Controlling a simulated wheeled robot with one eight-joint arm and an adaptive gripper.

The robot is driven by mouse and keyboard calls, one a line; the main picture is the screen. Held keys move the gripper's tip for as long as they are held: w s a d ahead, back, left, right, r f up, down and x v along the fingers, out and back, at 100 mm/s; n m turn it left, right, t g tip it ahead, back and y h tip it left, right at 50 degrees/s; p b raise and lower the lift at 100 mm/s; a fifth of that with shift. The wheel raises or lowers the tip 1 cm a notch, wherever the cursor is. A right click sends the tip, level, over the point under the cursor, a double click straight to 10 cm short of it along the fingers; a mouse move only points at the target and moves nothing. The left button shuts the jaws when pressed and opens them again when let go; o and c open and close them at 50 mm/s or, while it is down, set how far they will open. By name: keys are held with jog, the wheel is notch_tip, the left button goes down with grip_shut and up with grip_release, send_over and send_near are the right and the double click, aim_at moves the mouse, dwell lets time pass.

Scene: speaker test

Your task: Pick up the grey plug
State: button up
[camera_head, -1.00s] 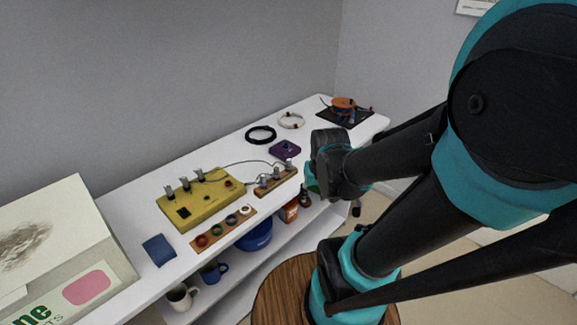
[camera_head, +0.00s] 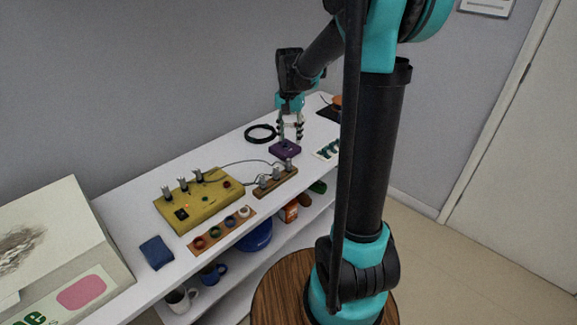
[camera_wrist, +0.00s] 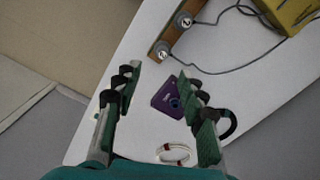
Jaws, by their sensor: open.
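Several grey plugs are in view, and I cannot tell which one is meant. Some stand upright on a wooden strip; the nearest to my gripper is a grey plug (camera_head: 288,164), and two grey plugs on the strip show in the wrist view (camera_wrist: 184,20). More grey plugs (camera_head: 183,184) stand on the yellow box (camera_head: 222,190). My gripper (camera_head: 290,131) is open and empty, fingers pointing down above the purple box (camera_head: 285,151). In the wrist view, the purple box (camera_wrist: 168,101) lies between and beyond the fingers (camera_wrist: 158,80), and the plugs are farther up.
The wooden strip (camera_head: 275,183) sits near the shelf's front edge, with thin cables behind it. A black cable coil (camera_head: 261,134) lies left of my gripper. A white ring (camera_wrist: 174,153) lies below the purple box.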

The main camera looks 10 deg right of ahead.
aim_at(288, 159)
notch_tip(288, 159, down, 7)
jog(key=shift+f, duration=0.2)
jog(key=shift+w+a+f, duration=0.1)
jog(key=shift+f, duration=1.2)
jog(key=shift+a+f, duration=0.1)
jog(key=shift+f, duration=1.2)
jog(key=shift+c, duration=0.4)
jog(key=c, duration=0.7)
